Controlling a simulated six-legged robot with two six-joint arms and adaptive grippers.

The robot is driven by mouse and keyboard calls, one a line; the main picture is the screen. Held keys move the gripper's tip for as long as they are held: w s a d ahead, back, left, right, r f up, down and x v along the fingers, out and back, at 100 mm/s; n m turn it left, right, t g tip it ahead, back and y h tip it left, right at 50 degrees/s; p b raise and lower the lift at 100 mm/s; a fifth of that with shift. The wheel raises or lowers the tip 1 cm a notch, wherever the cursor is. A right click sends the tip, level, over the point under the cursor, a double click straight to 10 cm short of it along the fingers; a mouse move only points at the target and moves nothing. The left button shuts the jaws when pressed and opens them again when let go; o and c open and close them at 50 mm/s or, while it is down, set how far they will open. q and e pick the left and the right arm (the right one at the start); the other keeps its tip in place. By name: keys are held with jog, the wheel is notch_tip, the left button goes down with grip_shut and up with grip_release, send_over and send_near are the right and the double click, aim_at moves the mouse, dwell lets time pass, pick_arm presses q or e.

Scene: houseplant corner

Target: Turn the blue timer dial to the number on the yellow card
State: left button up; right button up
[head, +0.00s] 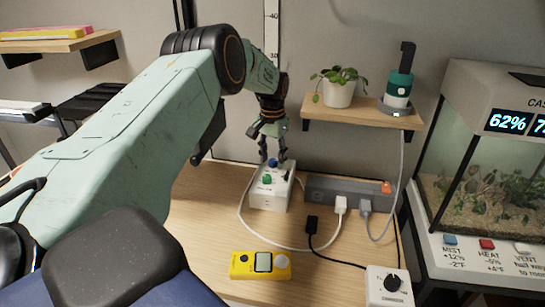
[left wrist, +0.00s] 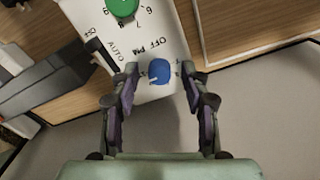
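The white timer box (head: 269,190) stands on the wooden bench with a green dial (head: 266,180) and a blue dial (head: 272,162) on its top. My left gripper (head: 274,153) points down over the far end of the box. In the left wrist view its open fingers (left wrist: 160,74) are on either side of the blue dial (left wrist: 159,70), with a gap on each side. A pale mark shows on the blue dial's edge. The green dial (left wrist: 122,8) has numbers around it; "AUTO" and "OFF PM" are printed nearby. I see no yellow card with a readable number. My right gripper is out of view.
A grey power strip (head: 345,192) with plugs and cables is right of the box. A yellow meter (head: 260,265) and a white dial unit (head: 389,287) lie nearer. A shelf (head: 362,122) holds a potted plant (head: 340,92). A glass tank (head: 485,170) stands at right.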

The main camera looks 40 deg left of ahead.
pick_arm(q)
jog(key=shift+w+f, duration=0.1)
jog(key=shift+f, duration=0.05)
jog(key=c, duration=0.6)
grip_shut()
